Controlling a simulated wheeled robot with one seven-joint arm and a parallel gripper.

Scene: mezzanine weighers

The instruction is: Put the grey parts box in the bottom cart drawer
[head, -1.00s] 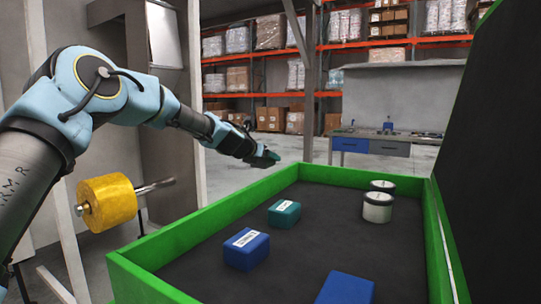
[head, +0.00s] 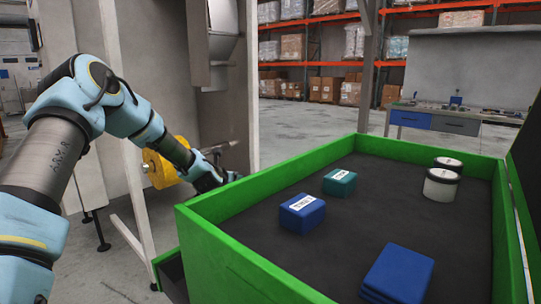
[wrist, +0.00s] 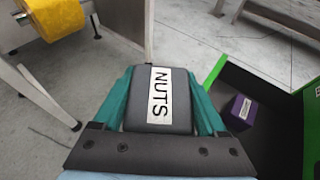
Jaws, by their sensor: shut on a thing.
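My gripper (wrist: 160,92) is shut on the grey parts box (wrist: 172,112), whose white label reads NUTS. The teal fingers lie along both its sides. In the head view my gripper (head: 226,181) is at the outer left side of the green cart (head: 262,268), partly hidden by the cart's rim; the box cannot be made out there. An open drawer (wrist: 273,158) with a dark floor and green edge lies below and to the right of the held box in the wrist view. Its end (head: 172,278) shows low beside the cart. I cannot tell its level.
A purple labelled box (wrist: 241,109) lies in the open drawer. A yellow roll (head: 160,168) on a stand is left of the cart. Floor shows between them.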

